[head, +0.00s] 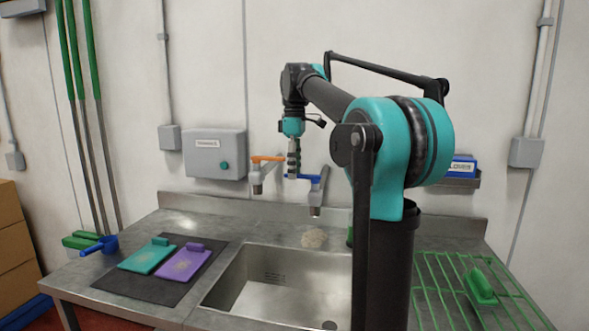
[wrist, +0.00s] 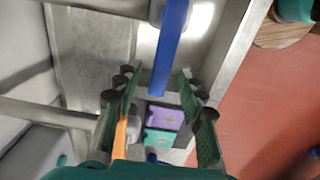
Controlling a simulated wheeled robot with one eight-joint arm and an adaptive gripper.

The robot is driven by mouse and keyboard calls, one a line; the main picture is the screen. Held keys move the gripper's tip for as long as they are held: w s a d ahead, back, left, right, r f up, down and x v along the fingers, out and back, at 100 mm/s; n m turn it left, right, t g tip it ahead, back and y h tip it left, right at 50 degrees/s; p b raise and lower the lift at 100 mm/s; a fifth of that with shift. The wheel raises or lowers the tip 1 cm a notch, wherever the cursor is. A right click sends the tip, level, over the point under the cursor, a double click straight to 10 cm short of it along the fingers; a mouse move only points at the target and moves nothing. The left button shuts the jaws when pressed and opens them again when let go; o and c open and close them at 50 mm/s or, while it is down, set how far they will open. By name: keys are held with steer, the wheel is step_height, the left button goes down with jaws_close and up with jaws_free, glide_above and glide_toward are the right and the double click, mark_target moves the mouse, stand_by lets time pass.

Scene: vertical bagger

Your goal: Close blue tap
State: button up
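The blue tap is at the sink's back, and its blue handle (head: 303,178) points left in the head view, with a grey spout (head: 318,192) at its right. In the wrist view the blue handle (wrist: 170,45) runs down from the top edge, its free end between the fingers in the picture. My gripper (head: 293,165) points down at the handle's left end; in the head view I cannot tell whether they touch. In the wrist view my gripper (wrist: 157,82) is open, its fingers apart on both sides of the handle's end.
A second tap with an orange handle (head: 267,158) stands just left; the orange handle (wrist: 120,137) shows by the left finger. The sink (head: 285,285) is below. Teal (head: 147,256) and purple (head: 184,264) boards lie left on a dark mat. A green rack (head: 440,290) is right.

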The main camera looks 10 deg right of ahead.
step_height(320, 180, up, 12)
stand_by(0.7)
steer(key=shift+s, duration=0.1)
